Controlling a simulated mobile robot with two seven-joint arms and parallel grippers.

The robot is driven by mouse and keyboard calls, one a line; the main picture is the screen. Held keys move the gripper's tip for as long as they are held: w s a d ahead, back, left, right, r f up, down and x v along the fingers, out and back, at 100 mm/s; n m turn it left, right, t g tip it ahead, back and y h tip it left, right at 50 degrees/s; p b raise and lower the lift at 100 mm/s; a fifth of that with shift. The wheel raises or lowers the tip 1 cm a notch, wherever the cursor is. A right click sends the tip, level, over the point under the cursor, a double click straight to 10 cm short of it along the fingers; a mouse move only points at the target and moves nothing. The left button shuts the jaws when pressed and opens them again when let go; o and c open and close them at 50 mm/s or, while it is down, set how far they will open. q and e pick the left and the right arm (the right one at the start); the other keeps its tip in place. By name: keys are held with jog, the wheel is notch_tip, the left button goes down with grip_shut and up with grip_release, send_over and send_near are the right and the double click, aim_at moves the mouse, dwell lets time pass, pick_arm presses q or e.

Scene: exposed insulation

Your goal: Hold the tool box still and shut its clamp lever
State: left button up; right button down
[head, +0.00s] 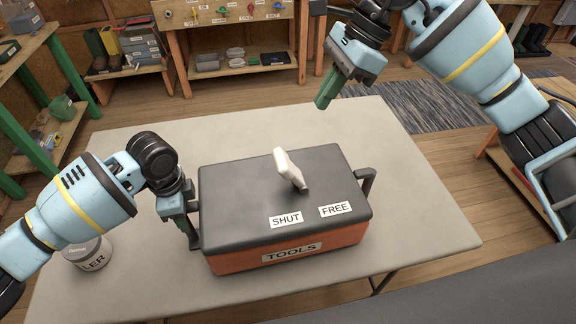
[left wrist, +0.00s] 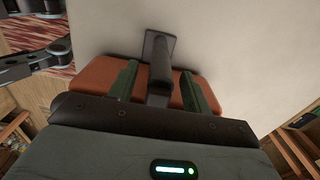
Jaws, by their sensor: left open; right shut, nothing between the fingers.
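The tool box (head: 235,215) has a dark grey lid and an orange body (head: 238,262) marked TOOLS, and stands on the table. Its pale clamp lever (head: 289,168) rises from the lid and leans toward the back left, away from the SHUT label (head: 286,220) and the FREE label (head: 335,209). My left gripper (head: 188,225) is at the box's left handle. In the left wrist view the dark handle (left wrist: 160,68) lies between its open fingers, with no visible grip. My right gripper (head: 325,100) is shut and empty, above the table's back edge, behind and right of the lever.
A can (head: 88,252) stands on the table at the left, beneath my left arm. The box's right handle (head: 365,181) is free. The table (head: 420,225) is bare behind and right of the box. Shelves and a workbench (head: 235,20) stand farther back.

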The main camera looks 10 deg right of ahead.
pick_arm(q)
notch_tip(320, 180, up, 12)
dwell(0.6)
jog(key=shift+s, duration=0.1)
